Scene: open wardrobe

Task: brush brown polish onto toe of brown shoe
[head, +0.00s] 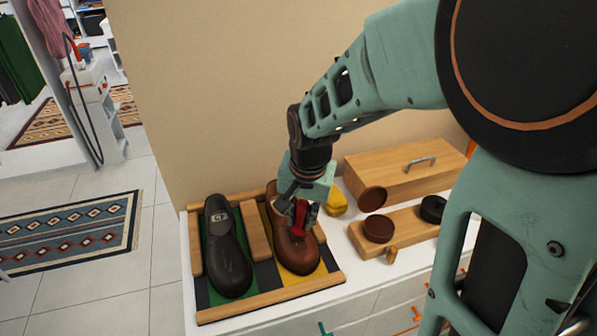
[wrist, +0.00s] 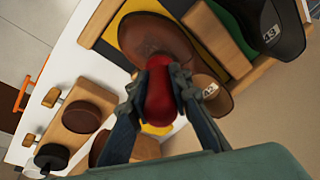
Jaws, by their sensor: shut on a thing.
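The brown shoe (head: 297,256) lies on the yellow side of a wooden-edged tray (head: 270,300), toe towards the front. It also shows in the wrist view (wrist: 150,32), with a darker patch on its upper. My gripper (head: 303,212) is above the shoe, shut on a red-handled brush (head: 299,222). In the wrist view the red handle (wrist: 160,85) sits between both fingertips (wrist: 157,88). The bristles are hidden, so I cannot tell whether they touch the shoe. A round tin of brown polish (head: 379,229) stands on a wooden board (head: 405,238) to the right.
A black shoe (head: 228,255) lies on the tray's green side, left of a wooden divider (head: 256,233). A brown round piece (head: 372,199) leans by a wooden box (head: 405,168) with a handle. A black tin (head: 433,209) and a yellow cloth (head: 336,203) are nearby. A wall stands behind.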

